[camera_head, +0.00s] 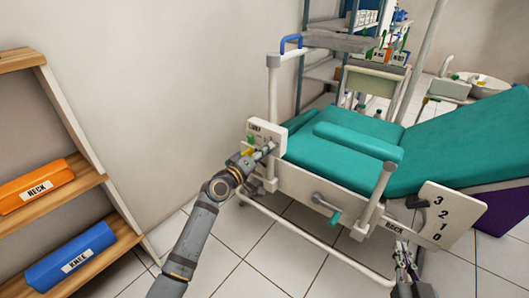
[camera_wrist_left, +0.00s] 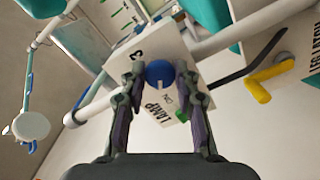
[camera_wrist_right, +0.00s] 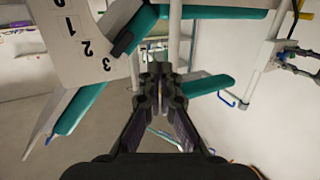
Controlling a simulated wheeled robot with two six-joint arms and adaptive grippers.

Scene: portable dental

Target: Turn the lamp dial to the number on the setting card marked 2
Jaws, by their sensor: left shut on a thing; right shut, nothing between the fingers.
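The blue lamp dial (camera_wrist_left: 160,73) sits on a white panel (camera_wrist_left: 140,52) marked LAMP in the left wrist view, with a small white mark on its face. My left gripper (camera_wrist_left: 160,82) has its fingers on both sides of the dial and is shut on it. In the head view my left gripper (camera_head: 264,152) is at the panel (camera_head: 284,128) by the chair's left end and hides most of the dial. My right gripper (camera_head: 403,258) is shut and empty, below the chair; it also shows in the right wrist view (camera_wrist_right: 160,82). I cannot make out a setting card marked 2.
A white plate (camera_head: 447,213) numbered 3 to 0 stands near my right gripper. A crank handle (camera_head: 328,207) and white rails surround the teal chair (camera_head: 340,150). A yellow lever (camera_wrist_left: 258,88) is beside the panel. Shelves at left hold an orange NECK bolster (camera_head: 35,186) and blue KNEE bolster (camera_head: 72,255).

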